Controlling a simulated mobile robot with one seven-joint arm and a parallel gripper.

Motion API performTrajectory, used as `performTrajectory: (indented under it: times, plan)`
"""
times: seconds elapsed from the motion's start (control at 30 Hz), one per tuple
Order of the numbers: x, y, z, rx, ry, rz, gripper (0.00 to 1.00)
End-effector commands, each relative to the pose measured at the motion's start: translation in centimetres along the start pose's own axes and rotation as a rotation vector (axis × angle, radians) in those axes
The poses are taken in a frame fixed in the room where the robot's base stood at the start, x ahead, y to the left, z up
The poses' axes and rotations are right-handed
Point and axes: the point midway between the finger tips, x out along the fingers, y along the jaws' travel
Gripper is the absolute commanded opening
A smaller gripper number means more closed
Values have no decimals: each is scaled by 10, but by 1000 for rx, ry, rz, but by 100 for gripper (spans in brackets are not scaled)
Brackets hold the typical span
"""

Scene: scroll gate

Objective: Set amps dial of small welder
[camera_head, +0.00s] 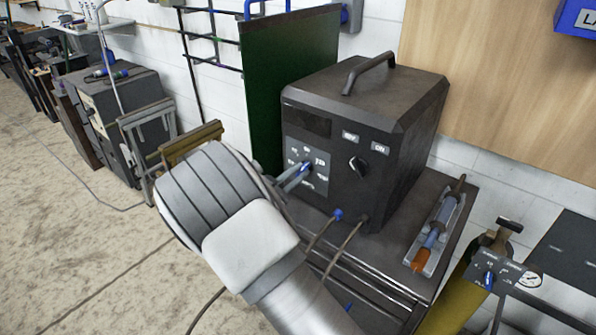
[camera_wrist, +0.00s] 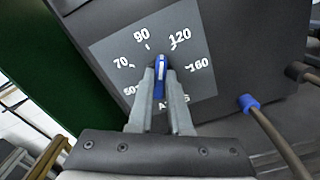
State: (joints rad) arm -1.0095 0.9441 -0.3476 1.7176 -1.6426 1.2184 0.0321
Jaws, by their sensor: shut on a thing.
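The small welder (camera_head: 395,100) is a dark box with a top handle, standing on a cabinet. Its amps dial (camera_wrist: 161,70) is a blue pointer knob on a grey scale plate (camera_wrist: 112,48) marked 50, 70, 90, 120 and 160. The blue pointer points up, between the 90 and 120 marks. My gripper (camera_wrist: 161,84) is shut on the dial, with a finger on each side of it. In the head view my gripper (camera_head: 306,168) reaches the welder's front from the lower left, and the dial is partly hidden by the fingers.
A black switch knob (camera_head: 357,165) sits right of the dial near an ON label. Two cables plug into the lower front, one with a blue collar (camera_head: 338,214). A torch-like tool (camera_head: 437,230) lies on the cabinet at right, near a yellow cylinder (camera_head: 460,295). A green panel (camera_head: 285,70) stands behind the welder.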

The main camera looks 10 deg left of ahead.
Motion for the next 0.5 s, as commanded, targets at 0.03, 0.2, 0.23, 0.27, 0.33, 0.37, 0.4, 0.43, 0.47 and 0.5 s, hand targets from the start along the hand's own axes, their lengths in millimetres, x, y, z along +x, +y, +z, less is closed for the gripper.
performTrajectory:
  times: [0.03,0.2,0.23,0.27,0.33,0.37,0.4,0.43,0.47,0.5]
  plan:
    - [-1,1,1,-44,1,1,0]
    - [-1,2,1,-192,1,1,0]
    - [-1,2,1,-215,1,1,0]
    - [-1,2,1,-238,1,1,0]
    - [-1,2,1,-290,1,1,0]
    - [-1,2,1,-309,0,1,0]
    - [-1,2,1,-334,0,1,0]
    - [-1,2,1,-352,0,1,0]
    - [0,2,1,-369,0,1,0]
    - [0,2,1,-390,0,1,0]
